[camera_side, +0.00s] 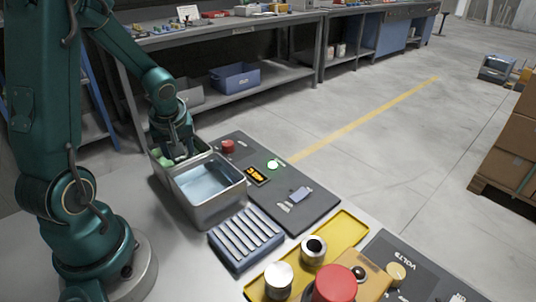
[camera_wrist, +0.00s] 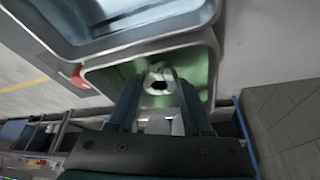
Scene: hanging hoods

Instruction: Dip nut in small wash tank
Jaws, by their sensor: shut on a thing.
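The small wash tank (camera_side: 200,149) is a metal box with a green inside, set behind the larger tank in the side view. In the wrist view its rim (camera_wrist: 213,62) surrounds my fingertips. My gripper (camera_side: 180,150) points down into this tank. In the wrist view my gripper (camera_wrist: 158,92) is shut on the nut (camera_wrist: 157,73), a pale ring with a dark hole. The nut is within the tank's opening, against the green inside. In the side view the nut is hidden by the gripper and tank wall. Whether it touches liquid I cannot tell.
The larger tank (camera_side: 243,187) holds pale blue liquid and adjoins the small one. A slotted grey rack (camera_side: 246,238), a dark panel (camera_side: 310,208) with a red button and green light, and a yellow tray (camera_side: 345,225) with metal parts lie nearer.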

